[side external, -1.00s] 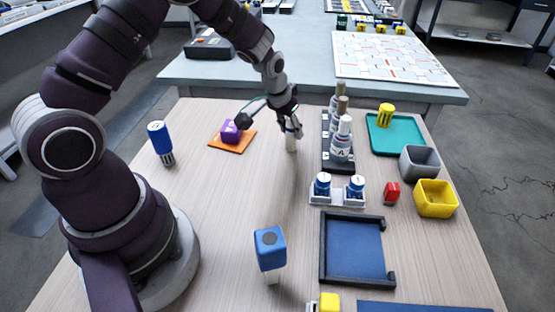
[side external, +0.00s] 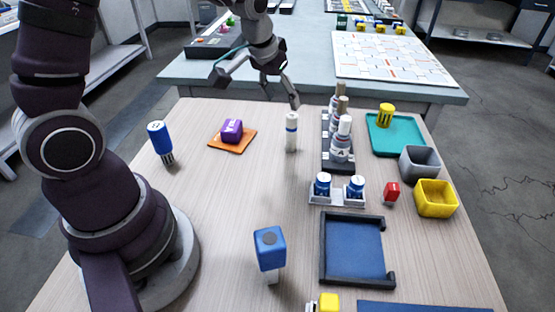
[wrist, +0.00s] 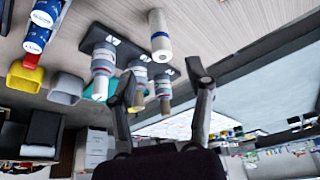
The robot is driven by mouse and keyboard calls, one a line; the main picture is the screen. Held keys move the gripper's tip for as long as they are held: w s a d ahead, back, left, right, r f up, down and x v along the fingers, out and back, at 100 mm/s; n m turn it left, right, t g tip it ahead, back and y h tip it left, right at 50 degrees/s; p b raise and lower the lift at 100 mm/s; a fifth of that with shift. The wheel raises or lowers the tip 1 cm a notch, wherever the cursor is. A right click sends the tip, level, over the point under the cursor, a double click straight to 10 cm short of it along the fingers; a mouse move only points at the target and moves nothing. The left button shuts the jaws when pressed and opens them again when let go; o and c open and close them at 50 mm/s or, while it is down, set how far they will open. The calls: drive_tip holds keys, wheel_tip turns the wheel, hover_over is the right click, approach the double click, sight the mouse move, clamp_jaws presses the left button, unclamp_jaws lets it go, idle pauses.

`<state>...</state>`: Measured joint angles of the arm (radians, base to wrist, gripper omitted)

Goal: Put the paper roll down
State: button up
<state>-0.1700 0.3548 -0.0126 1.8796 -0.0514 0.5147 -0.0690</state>
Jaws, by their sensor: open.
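The paper roll (side external: 291,132) is a white cylinder with a dark band. It stands upright on the wooden table, left of the bottle rack, and touches nothing but the table. It also shows in the wrist view (wrist: 159,36), at the top centre. My gripper (side external: 281,98) is open and empty, above and behind the roll and clear of it.
A dark rack (side external: 334,166) with several bottles stands just right of the roll. An orange pad (side external: 244,147) with a purple block (side external: 232,131) lies to the left. The table in front of the roll is clear.

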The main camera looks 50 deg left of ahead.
drive_tip(key=s+d+r+m, duration=0.1)
drive_tip(key=s+d+r, duration=0.1)
drive_tip(key=s, duration=0.3)
drive_tip(key=s+d+r+m, duration=0.1)
drive_tip(key=s+d+r, duration=0.1)
drive_tip(key=s, duration=0.3)
drive_tip(key=s+d+r+m+t+h, duration=0.1)
drive_tip(key=s+d+r, duration=0.1)
drive_tip(key=s+r, duration=0.2)
drive_tip(key=shift+s, duration=0.55)
